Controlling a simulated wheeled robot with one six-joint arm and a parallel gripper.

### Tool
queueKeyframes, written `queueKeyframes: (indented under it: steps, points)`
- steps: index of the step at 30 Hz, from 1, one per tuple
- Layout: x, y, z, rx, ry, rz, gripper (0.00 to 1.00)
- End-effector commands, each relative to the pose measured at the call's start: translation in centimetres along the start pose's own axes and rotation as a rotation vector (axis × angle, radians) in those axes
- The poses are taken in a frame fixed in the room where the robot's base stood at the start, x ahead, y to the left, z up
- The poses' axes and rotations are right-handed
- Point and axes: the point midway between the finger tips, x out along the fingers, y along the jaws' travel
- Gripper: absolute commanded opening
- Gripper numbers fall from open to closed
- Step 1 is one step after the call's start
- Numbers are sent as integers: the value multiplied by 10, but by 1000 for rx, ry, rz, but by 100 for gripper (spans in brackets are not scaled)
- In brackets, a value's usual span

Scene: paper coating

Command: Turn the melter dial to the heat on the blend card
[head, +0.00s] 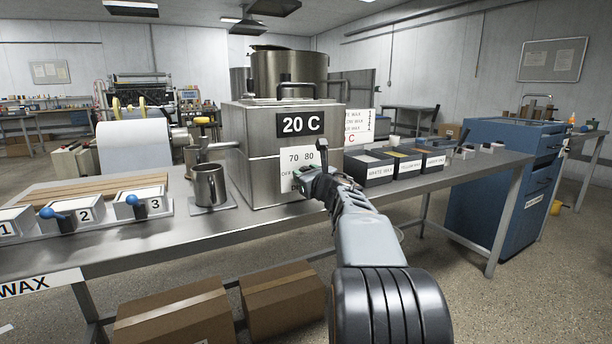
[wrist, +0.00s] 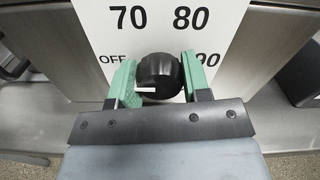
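The melter (head: 262,150) is a steel box on the bench, its display (head: 302,124) reading 20 C. In the wrist view its black dial (wrist: 160,72) sits on a white scale plate (wrist: 160,22) marked OFF, 70, 80 and 90. The dial's white mark points left, toward the OFF side. My gripper (wrist: 159,78) has one green finger on each side of the dial; I cannot tell whether they press on it. The blend card (head: 360,126) stands behind the melter's right side; a red C shows, but its heat number is hidden.
A metal jug (head: 209,185) stands left of the melter under its spout. Dark labelled wax bins (head: 380,178) stand to the right. Numbered blocks with blue-knobbed levers (head: 145,205) are at front left. Cardboard boxes (head: 178,312) lie under the bench.

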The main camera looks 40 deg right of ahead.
Motion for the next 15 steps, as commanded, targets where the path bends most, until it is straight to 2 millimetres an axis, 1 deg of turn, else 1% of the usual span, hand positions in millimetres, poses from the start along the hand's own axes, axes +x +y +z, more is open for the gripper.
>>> queueKeyframes:
  steps: [1,6,7,15]
  points:
    - [0,0,0,0,0,0,38]
    - [0,0,0,0,0,0,22]
    - [0,0,0,0,0,0,20]
    - [0,0,0,42,0,0,20]
